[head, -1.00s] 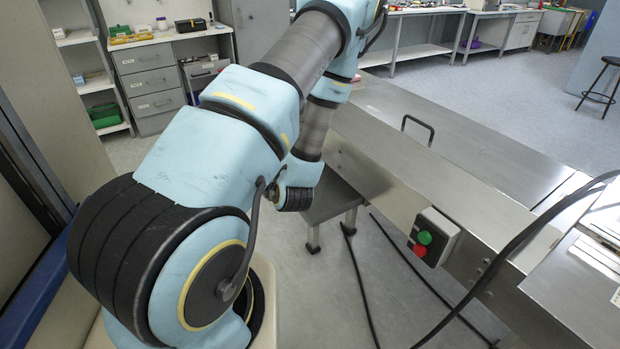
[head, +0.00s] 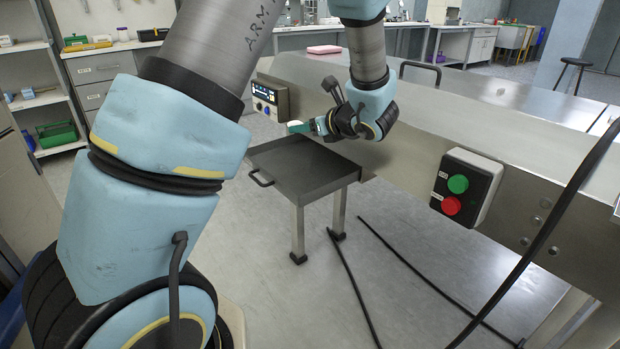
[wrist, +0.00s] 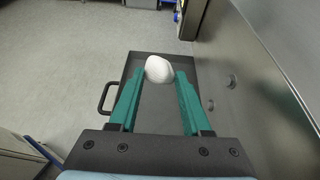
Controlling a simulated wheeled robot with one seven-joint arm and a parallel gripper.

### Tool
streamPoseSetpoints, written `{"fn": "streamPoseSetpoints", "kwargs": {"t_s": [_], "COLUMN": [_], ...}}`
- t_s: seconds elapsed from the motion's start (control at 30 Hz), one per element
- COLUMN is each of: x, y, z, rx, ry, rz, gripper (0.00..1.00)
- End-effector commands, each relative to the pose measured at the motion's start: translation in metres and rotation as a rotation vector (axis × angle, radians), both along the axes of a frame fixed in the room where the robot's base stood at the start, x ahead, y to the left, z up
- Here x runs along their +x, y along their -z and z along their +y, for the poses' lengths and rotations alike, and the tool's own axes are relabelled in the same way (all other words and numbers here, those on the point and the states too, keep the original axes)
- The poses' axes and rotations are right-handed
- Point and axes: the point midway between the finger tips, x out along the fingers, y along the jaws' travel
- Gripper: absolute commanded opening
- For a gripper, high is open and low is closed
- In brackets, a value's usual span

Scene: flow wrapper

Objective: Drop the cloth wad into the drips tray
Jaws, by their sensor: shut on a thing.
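The cloth wad (wrist: 159,69) is a small white lump between the green fingertips of my gripper (wrist: 160,78) in the wrist view. My gripper is shut on it. In the head view my gripper (head: 300,127) is above the far part of the drips tray, and the wad cannot be made out clearly. The drips tray (head: 300,185) is a dark, shallow, square tray with a handle on its left side, on a stand beside the machine. In the wrist view the tray (wrist: 150,122) lies below the fingers and wad, with its handle at the left.
The steel machine side (head: 420,130) runs along the right of the tray. A control box (head: 466,187) with green and red buttons sticks out from it. A small display panel (head: 265,100) is behind the tray. Black cables (head: 350,285) lie on the floor.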

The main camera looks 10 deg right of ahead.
Motion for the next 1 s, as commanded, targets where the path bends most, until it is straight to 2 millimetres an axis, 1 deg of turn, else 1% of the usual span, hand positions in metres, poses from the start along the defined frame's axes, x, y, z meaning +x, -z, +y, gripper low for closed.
{"fn": "streamPoseSetpoints", "kwargs": {"t_s": [0.13, 0.3, 0.4, 0.57, 0.73, 0.83, 1.0], "x": [-0.002, -0.002, -0.002, -0.002, -0.001, -0.001, -0.001], "y": [0.017, 0.047, 0.058, 0.069, 0.093, 0.100, 0.099], "z": [-0.004, -0.004, -0.004, -0.004, -0.004, -0.004, -0.004], "rx": [0.004, 0.005, 0.003, 0.003, 0.004, 0.002, 0.001], "ry": [0.004, 0.005, 0.005, 0.004, 0.004, 0.004, 0.004], "rz": [0.002, 0.002, 0.002, 0.000, 0.001, 0.000, -0.002], "gripper": [0.00, 0.00, 0.00, 0.00, 0.00, 0.00, 0.00]}}
